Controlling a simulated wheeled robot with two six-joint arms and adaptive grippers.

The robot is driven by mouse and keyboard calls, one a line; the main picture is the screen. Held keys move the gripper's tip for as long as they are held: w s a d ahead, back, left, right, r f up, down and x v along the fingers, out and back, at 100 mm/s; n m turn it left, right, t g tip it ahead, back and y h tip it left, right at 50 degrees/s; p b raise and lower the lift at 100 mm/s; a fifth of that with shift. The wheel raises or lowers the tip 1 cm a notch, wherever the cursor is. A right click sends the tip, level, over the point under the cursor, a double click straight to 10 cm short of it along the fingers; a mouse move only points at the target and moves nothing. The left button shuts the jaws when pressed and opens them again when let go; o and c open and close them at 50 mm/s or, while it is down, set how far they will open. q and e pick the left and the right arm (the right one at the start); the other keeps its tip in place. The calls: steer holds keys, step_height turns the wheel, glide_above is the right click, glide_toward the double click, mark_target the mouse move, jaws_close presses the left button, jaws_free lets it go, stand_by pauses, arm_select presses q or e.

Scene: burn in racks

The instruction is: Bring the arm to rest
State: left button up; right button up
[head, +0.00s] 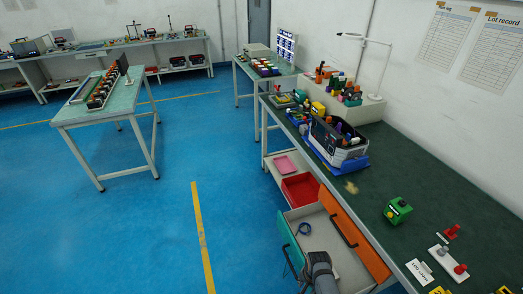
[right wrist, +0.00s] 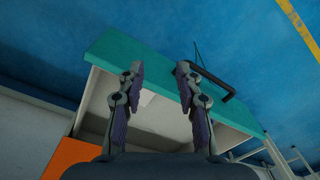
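My right gripper (right wrist: 160,72) is open in the right wrist view, its two fingers apart with nothing between them. It is over an open drawer with a teal front (right wrist: 110,45) and pale inside. A black handle (right wrist: 215,85) on that front lies just beyond the right finger. In the head view my grey right arm (head: 322,272) comes in from the bottom, over the open drawer (head: 315,222), whose teal front (head: 288,240) faces left. The fingertips are hard to make out there. My left gripper is in neither view.
An orange drawer front (head: 355,240) stands beside the open drawer, under the green workbench (head: 375,190). A green block (head: 397,210) and a white plate with red knobs (head: 447,263) sit on the bench.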

steer(key=s+d+f+n+b, duration=0.3)
steer(key=s+f, duration=0.6)
steer(key=f, duration=0.2)
steer(key=s+d+f+n+b, duration=0.2)
steer(key=s+d+f+b, duration=0.1)
steer(key=s+f, duration=0.75)
arm_select(q)
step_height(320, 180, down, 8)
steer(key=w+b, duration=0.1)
steer(key=b, duration=0.1)
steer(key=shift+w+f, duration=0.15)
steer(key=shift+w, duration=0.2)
arm_select(e)
steer(key=s+d+f+n, duration=0.1)
steer(key=s+d+f, duration=0.1)
steer(key=s, duration=0.3)
steer(key=s+d+f+n, duration=0.2)
steer(key=s+d+f, duration=0.1)
steer(key=s, duration=0.3)
steer(key=shift+s+f+t+h, duration=0.2)
steer(key=shift+f+t+h, duration=0.05)
steer(key=shift+t+h, duration=0.15)
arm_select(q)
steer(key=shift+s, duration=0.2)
